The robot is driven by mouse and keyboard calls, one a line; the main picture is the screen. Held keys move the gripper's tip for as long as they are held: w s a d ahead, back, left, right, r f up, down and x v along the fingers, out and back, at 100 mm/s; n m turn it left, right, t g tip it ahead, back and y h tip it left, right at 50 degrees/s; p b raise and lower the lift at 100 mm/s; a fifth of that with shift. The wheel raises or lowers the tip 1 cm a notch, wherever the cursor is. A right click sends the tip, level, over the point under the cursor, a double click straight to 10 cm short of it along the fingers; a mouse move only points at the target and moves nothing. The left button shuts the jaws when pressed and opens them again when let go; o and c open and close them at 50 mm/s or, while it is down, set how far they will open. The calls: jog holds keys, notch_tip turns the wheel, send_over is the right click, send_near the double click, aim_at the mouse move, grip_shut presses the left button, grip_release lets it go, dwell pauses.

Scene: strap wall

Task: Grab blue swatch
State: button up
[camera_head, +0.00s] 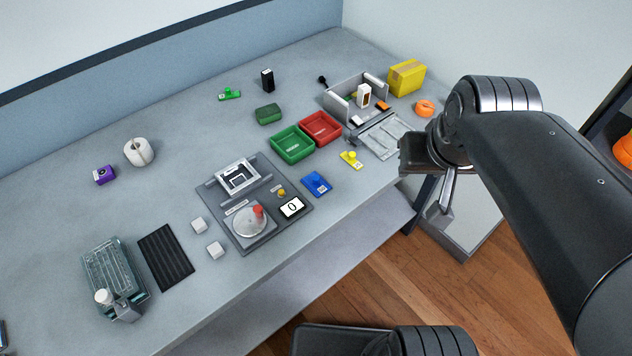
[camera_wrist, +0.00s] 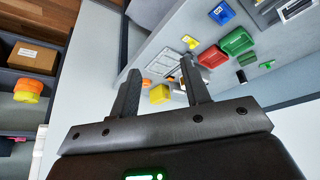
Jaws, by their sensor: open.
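The blue swatch (camera_head: 317,184) is a small blue piece with a raised part on top. It lies on the grey table just right of the grey panel with the display, near the table's front edge. In the wrist view the blue swatch (camera_wrist: 221,13) shows near the top, right of centre. My gripper (camera_head: 443,205) is beyond the table's front right edge in the head view, well to the right of the swatch. In the wrist view my gripper's fingers (camera_wrist: 160,92) are apart with nothing between them.
A yellow swatch (camera_head: 351,160) lies right of the blue one. Green (camera_head: 292,145) and red (camera_head: 320,128) trays stand behind. The grey panel (camera_head: 211,197) is at left. A clear tray (camera_head: 385,138) and yellow box (camera_head: 406,77) are at right. Bare table surrounds the blue swatch's front.

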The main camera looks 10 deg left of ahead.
jog(key=w+a+f+n+g, duration=0.2)
jog(key=w+a+f+n, duration=0.15)
jog(key=w+a, duration=0.5)
jog(key=n+g, duration=0.2)
send_over(316, 177)
jog(key=shift+y, duration=0.3)
jog(key=f, duration=1.3)
jog(key=shift+s+a+f, duration=0.15)
jog(key=shift+s+f, duration=0.05)
jog(key=shift+f, duration=0.1)
jog(key=f, duration=0.4)
jog(key=shift+d+f, duration=0.3)
jog(key=shift+f, duration=0.05)
jog(key=shift+a+f, duration=0.1)
jog(key=shift+f, duration=0.6)
jog(key=shift+w, duration=0.1)
grip_shut()
